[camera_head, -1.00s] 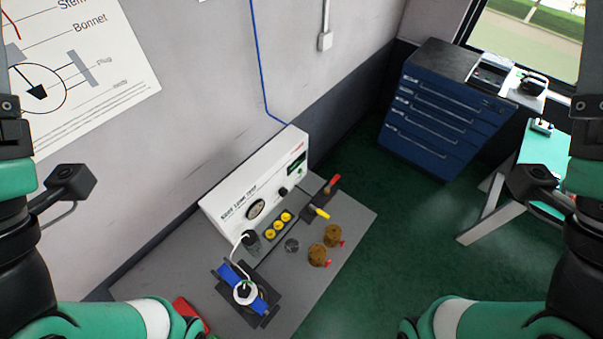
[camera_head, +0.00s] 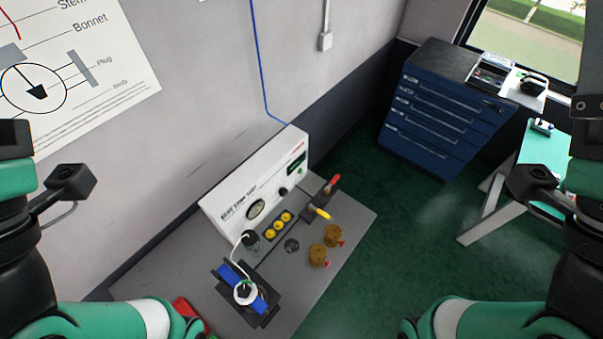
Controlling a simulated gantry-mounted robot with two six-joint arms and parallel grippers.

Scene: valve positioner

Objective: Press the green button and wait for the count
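A white test bench panel (camera_head: 246,192) stands against the wall at the back of the grey bench. At its right end is a dark display window (camera_head: 297,160) with a small green patch (camera_head: 298,170) at it. It is too small to tell whether this patch is the green button or lit digits. A round gauge (camera_head: 256,208) and a black knob (camera_head: 283,191) are on the same panel face. My two arms rise at the left and right edges, well apart from the panel. Neither gripper's fingers show.
On the bench are yellow round parts (camera_head: 278,226), brass-coloured parts (camera_head: 332,235), a yellow-tipped handle (camera_head: 320,212) and a blue-and-black valve unit (camera_head: 243,290). A red object (camera_head: 188,313) lies front left. A blue drawer cabinet (camera_head: 440,110) and green-topped table (camera_head: 545,150) stand right.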

